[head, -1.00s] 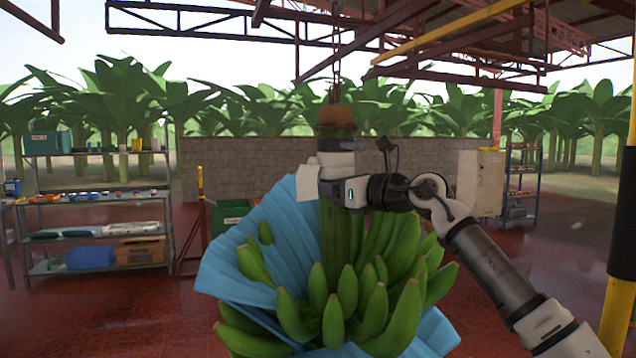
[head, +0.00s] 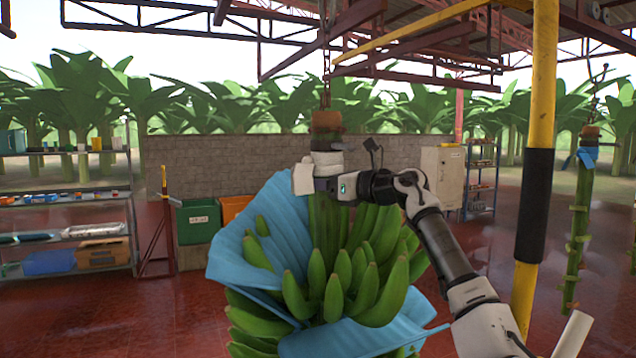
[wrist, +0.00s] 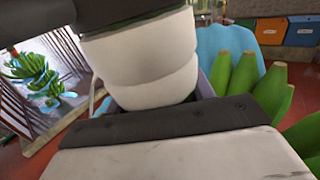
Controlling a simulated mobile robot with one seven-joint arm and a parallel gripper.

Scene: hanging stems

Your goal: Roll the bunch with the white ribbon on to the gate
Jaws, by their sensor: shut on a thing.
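The bunch of green bananas (head: 340,275) hangs from a chain, partly wrapped in a blue cover (head: 250,235). White ribbon (head: 326,161) is wound around its stem below a brown top piece (head: 326,121). My gripper (head: 325,186) is shut on the stem just below the ribbon windings. In the wrist view the white ribbon (wrist: 140,62) fills the upper middle, close against my gripper (wrist: 180,112); the fingertips are hidden there. I cannot tell for certain which structure is the gate.
A yellow post with a black sleeve (head: 535,205) stands right of my arm. Another stem (head: 580,215) hangs beyond it. A red stand (head: 165,225), green bin (head: 198,221) and shelves (head: 70,225) are at left. A grey cabinet (head: 442,178) stands behind.

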